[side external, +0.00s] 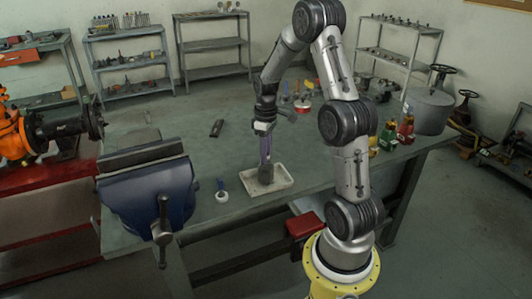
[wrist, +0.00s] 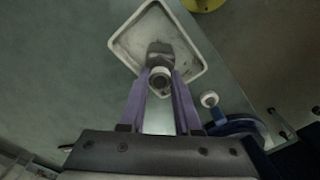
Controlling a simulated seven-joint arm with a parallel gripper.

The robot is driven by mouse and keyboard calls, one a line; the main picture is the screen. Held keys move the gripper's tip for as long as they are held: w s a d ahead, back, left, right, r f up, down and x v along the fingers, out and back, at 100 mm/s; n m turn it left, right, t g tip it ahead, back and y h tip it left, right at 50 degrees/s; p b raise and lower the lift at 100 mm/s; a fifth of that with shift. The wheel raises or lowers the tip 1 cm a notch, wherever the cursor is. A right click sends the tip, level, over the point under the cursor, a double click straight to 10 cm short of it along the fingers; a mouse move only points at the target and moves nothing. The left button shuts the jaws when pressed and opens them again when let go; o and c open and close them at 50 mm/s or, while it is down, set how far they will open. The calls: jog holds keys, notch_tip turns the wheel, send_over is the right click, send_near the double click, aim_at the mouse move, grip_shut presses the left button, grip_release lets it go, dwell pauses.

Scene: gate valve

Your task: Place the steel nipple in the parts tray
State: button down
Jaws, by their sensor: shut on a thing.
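The parts tray (side external: 283,183) is a shallow pale tray on the green bench, near its front edge. It fills the top middle of the wrist view (wrist: 124,42). My gripper (side external: 265,172) points down over the tray's left part. In the wrist view my purple fingers (wrist: 161,80) are closed on the steel nipple (wrist: 159,77), a small grey piece with a round, light-rimmed open end. A darker grey block-like part shows just beyond it, over the tray. In the side view the nipple is small and dark at the fingertips. I cannot tell whether it touches the tray floor.
A blue bench vise (side external: 150,192) stands left of the tray. A dark flat object (side external: 217,128) lies further back. Bottles (side external: 389,136) and a big grey cylinder (side external: 428,110) stand on the right. The bench behind the tray is largely clear.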

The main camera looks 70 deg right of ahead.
jog(key=shift+f, duration=0.1)
jog(key=c, duration=0.6)
grip_release()
jog(key=shift+f, duration=0.1)
notch_tip(320, 180, up, 12)
jog(key=s+a+r+t+h, duration=0.1)
jog(key=a+r, duration=0.2)
jog(key=a, duration=0.4)
jog(key=a+r+t, duration=0.1)
jog(key=a+r, duration=0.2)
jog(key=a, duration=0.4)
jog(key=s+a+f+t+y, duration=0.1)
jog(key=s+a+t, duration=0.2)
jog(key=s+a, duration=0.7)
jog(key=shift+s+a+n+t, duration=0.3)
jog(key=shift+s+a, duration=0.05)
jog(key=shift+a, duration=1.15)
